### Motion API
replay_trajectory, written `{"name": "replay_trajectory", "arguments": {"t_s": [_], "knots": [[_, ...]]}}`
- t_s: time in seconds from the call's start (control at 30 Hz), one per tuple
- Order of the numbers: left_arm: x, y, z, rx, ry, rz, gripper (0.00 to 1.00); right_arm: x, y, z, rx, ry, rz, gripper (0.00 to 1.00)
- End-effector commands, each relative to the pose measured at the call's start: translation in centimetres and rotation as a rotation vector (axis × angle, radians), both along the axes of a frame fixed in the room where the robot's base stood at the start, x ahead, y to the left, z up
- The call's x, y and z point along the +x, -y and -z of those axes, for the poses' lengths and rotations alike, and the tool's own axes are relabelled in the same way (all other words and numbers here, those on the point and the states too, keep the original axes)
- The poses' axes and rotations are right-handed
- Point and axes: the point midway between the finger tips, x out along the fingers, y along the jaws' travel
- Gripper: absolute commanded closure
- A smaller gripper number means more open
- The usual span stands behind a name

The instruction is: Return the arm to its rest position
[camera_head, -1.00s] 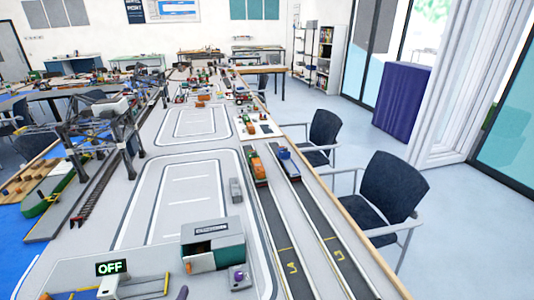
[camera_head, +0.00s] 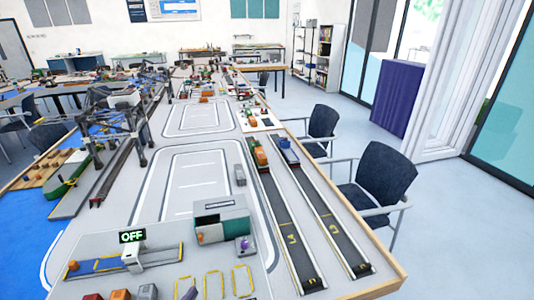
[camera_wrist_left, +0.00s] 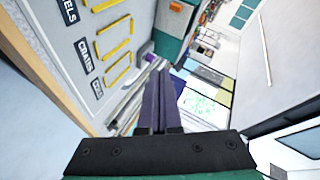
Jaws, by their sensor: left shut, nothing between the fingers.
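My left gripper (camera_wrist_left: 157,100) shows in the left wrist view as two dark purple fingers pressed together, with nothing between them. It is tilted and above the front part of the table, with yellow-outlined slots at its left. In the head view only a small purple tip of my left gripper (camera_head: 190,292) shows at the bottom edge; the rest of that arm is out of frame. My right gripper is in neither view.
Coloured blocks stand near the front edge. Chairs (camera_head: 385,180) line the right side.

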Motion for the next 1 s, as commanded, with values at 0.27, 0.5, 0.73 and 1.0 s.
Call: {"name": "replay_trajectory", "arguments": {"t_s": [0.27,0.5,0.73,1.0], "knots": [[-2.5,-0.2,1.0,-0.303,-0.399,-0.189,1.00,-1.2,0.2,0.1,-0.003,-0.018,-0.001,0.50],[-7.0,-1.4,0.7,-0.508,-0.712,-0.506,1.00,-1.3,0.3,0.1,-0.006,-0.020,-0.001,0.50],[-11.9,-2.9,-0.7,-0.625,-0.899,-0.847,1.00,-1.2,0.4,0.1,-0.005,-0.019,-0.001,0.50],[-11.2,-2.7,10.8,-0.604,-0.948,-0.871,1.00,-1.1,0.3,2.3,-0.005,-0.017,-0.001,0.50]]}}
